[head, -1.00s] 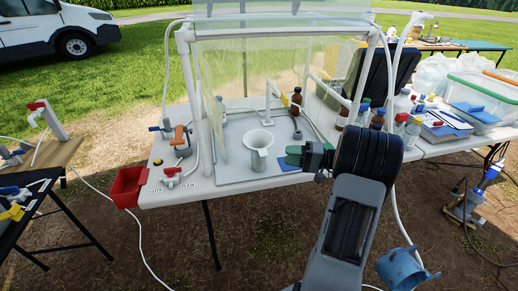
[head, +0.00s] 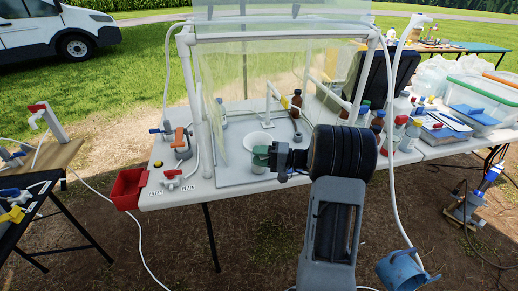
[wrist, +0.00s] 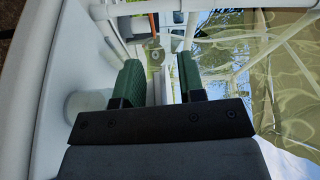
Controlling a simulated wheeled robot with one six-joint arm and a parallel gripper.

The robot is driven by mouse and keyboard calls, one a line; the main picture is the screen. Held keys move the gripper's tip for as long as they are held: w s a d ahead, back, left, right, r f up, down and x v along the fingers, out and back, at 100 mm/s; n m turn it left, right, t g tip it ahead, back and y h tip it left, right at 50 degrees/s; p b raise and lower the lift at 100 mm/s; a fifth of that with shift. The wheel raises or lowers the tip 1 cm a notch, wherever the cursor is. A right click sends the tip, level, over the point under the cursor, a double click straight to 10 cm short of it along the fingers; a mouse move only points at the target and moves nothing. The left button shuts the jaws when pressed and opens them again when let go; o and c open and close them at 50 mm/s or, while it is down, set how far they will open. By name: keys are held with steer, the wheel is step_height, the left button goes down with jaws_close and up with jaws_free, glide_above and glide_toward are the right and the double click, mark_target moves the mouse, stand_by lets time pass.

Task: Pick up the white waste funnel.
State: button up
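The white waste funnel (head: 257,137) stands on the white table inside the clear-walled frame. In the head view its wide rim shows, and my gripper hides most of its lower part. My gripper (head: 262,156) has green finger pads and is in front of the funnel, just below its rim. In the wrist view the two green fingers of my gripper (wrist: 161,82) are apart with a gap between them. I cannot make out the funnel clearly there; a pale round shape behind the left finger may be part of it. I cannot tell whether the fingers touch the funnel.
Clear panels and white posts (head: 187,95) enclose the work area. Brown bottles (head: 296,103) stand behind the funnel to the right. Valves (head: 182,142) and a red bin (head: 129,188) are at the left. A blue jug (head: 402,269) is low at the right.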

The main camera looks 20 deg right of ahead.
steer(key=shift+c, duration=0.3)
jaws_close()
stand_by(0.3)
